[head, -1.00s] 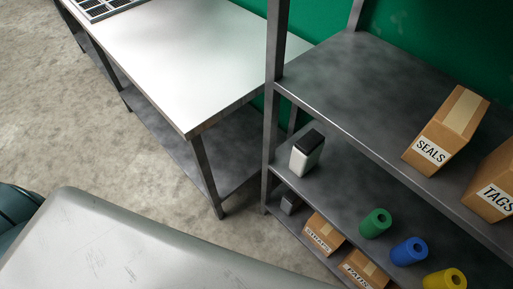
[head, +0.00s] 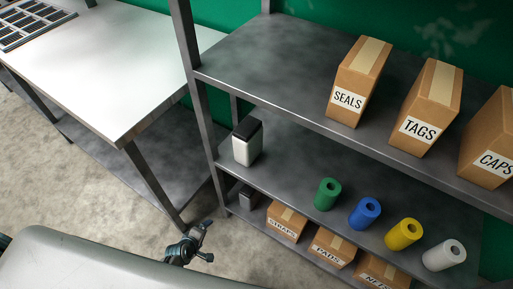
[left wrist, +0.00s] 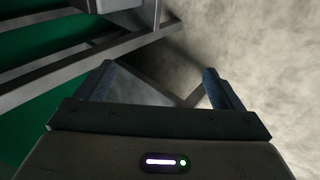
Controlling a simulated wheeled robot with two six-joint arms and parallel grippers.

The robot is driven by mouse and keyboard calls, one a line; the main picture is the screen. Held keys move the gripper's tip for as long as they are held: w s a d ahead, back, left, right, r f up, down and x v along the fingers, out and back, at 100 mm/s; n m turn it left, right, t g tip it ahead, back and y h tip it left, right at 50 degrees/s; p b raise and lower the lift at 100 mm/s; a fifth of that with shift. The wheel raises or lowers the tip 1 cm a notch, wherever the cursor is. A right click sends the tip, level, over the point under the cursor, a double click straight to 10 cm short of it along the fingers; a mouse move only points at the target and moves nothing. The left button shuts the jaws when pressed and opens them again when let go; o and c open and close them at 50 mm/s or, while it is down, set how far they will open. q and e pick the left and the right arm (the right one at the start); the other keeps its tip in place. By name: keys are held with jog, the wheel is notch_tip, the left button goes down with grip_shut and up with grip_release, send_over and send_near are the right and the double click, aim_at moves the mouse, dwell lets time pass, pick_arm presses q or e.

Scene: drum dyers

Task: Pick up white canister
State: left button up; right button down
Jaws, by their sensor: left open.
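A white, box-shaped canister with a black lid (head: 247,150) stands upright on the middle shelf, at its left end beside the rack post, in the head view. A white roll-like cylinder with a hole in its end (head: 444,255) lies at the right of the same shelf. My left gripper (head: 205,241) is low in front of the rack's left end, below and left of the canister and apart from it. In the left wrist view my left gripper (left wrist: 162,82) is open and empty, with no canister in sight. My right gripper is not in view.
Green (head: 327,194), blue (head: 365,213) and yellow (head: 404,234) rolls lie along the middle shelf. Labelled boxes stand on the top and bottom shelves. A rack post (head: 203,120) rises just left of the canister. A metal table (head: 110,85) is further left.

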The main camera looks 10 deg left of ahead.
pick_arm(q)
jog(key=w+d+r+n+t+h+b, duration=0.2)
jog(key=w+d+r+n+t+b, duration=0.15)
jog(key=w+r+n, duration=0.55)
jog(key=n+t+h+b, duration=0.3)
jog(key=n+t, duration=0.3)
jog(key=n, duration=0.2)
send_near(245, 129)
jog(key=shift+g, duration=0.25)
jog(key=x, duration=0.4)
jog(key=shift+w+d+f, duration=0.15)
jog(key=shift+w+f, duration=0.05)
jog(key=shift+f, duration=0.2)
jog(key=x, duration=0.5)
jog(key=shift+w, duration=0.4)
jog(key=shift+r, duration=0.1)
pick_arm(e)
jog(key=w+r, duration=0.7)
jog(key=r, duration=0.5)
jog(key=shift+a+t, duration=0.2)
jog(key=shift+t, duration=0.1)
pick_arm(q)
jog(key=c, duration=1.7)
jog(key=shift+c, duration=1.1)
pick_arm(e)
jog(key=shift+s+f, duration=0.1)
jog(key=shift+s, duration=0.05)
